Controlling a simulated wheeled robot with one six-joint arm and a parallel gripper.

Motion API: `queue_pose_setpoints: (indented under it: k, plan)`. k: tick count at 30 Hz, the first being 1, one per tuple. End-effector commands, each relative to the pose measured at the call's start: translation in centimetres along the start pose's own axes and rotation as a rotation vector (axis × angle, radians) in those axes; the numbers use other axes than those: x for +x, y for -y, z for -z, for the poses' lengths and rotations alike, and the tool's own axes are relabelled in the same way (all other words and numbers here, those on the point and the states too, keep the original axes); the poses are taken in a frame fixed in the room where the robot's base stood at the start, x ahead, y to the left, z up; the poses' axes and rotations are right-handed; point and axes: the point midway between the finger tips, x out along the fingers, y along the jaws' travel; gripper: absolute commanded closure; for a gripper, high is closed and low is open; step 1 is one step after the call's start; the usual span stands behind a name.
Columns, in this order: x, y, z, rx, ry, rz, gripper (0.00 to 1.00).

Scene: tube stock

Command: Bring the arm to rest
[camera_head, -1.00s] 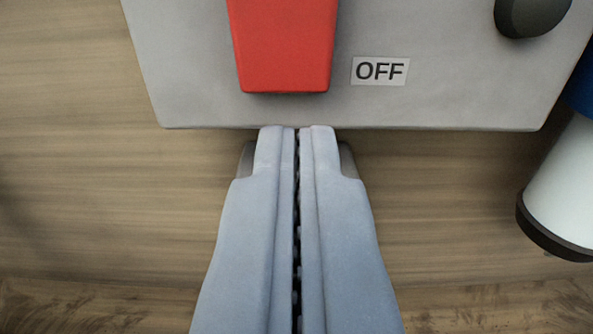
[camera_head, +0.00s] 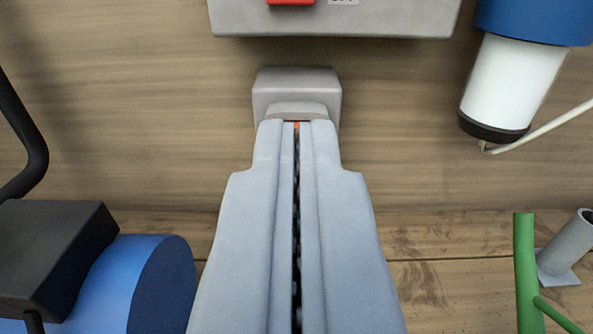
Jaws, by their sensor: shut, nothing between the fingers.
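My gripper (camera_head: 297,124) points up the middle of the view. Its two pale grey-blue fingers lie side by side with only a thin dark seam between them, and they hold nothing. A grey block (camera_head: 296,88) shows just beyond the fingertips, partly covered by them. I cannot tell whether the fingertips touch it. A speck of orange-red shows at the tip of the seam.
A grey box (camera_head: 390,22) with a red part (camera_head: 290,2) is at the top edge. A blue-and-white cylinder (camera_head: 512,85) with a pale cable is upper right. A blue cylinder (camera_head: 125,285) and black block (camera_head: 50,255) are lower left. A green tube (camera_head: 525,275) and grey tube (camera_head: 566,245) are lower right.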

Motion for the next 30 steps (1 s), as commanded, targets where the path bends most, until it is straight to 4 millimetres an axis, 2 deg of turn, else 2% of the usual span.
queue_pose_setpoints:
  k: [17, 20, 23, 30]
  plan:
    - [-0.5, 0.0, 0.2, 0.0, 0.0, 0.0, 1.0]
    - [-1.8, 0.0, 1.3, 0.0, 0.0, 0.0, 1.0]
    - [-4.2, 0.1, 2.9, 0.0, 0.002, -0.001, 1.0]
    - [-11.6, 0.2, 7.1, 0.0, 0.011, -0.002, 1.0]
